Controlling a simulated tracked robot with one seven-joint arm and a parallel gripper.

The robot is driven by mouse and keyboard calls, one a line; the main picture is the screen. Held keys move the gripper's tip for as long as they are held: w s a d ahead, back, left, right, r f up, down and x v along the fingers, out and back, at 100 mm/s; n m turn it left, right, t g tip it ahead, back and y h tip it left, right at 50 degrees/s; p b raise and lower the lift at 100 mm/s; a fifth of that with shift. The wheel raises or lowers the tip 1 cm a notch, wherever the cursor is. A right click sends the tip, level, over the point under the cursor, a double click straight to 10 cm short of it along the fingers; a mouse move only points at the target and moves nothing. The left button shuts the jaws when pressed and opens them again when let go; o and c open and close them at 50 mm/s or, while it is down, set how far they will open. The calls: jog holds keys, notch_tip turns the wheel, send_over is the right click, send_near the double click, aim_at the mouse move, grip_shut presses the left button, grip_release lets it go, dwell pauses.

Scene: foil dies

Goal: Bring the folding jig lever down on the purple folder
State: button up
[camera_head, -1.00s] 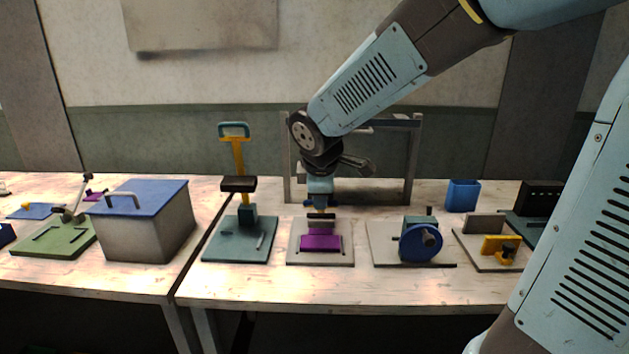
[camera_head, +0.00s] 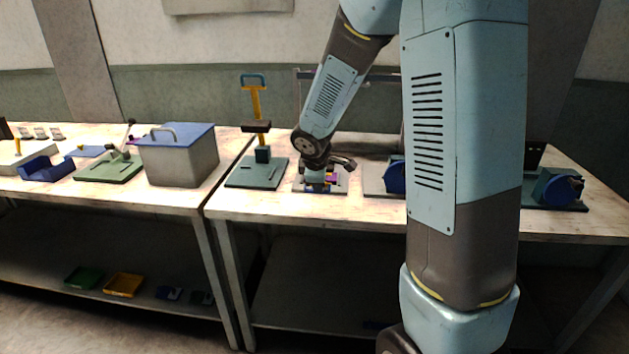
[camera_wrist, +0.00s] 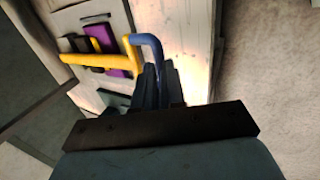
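The folding jig's pale base (camera_head: 300,188) stands at the front of the right-hand table. The purple folder (camera_head: 332,177) shows only in part behind my gripper (camera_head: 316,186). In the wrist view, the purple folder (camera_wrist: 103,40) shows on both sides of the jig's yellow lever (camera_wrist: 88,61). The lever ends in a bent blue handle (camera_wrist: 150,41). My gripper's dark fingers (camera_wrist: 156,77) are close together, with the end of the handle between them. The lever lies across and over the folder; whether it presses on it is hard to tell.
A teal-based fixture with a raised yellow post (camera_head: 257,105) stands left of the jig. A blue-wheeled fixture (camera_head: 393,177) is close on the right, partly hidden by my arm. A blue-lidded box (camera_head: 182,133) stands on the left table.

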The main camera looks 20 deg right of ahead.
jog(key=o, duration=0.5)
jog(key=shift+o, duration=0.2)
jog(key=shift+r, duration=0.15)
jog(key=v, duration=1.3)
jog(key=shift+s+r, duration=0.15)
jog(key=shift+r, duration=0.05)
jog(key=s+d+r+m+y, duration=0.1)
jog(key=s+d+r+m, duration=0.1)
jog(key=s+m, duration=0.4)
jog(key=s+d+r+m+y, duration=0.1)
jog(key=s+r+m, duration=0.4)
jog(key=s, duration=1.2)
jog(key=shift+s+d+r+m+t, duration=0.25)
jog(key=shift+d+m, duration=0.35)
jog(key=shift+m, duration=0.7)
jog(key=shift+w, duration=0.15)
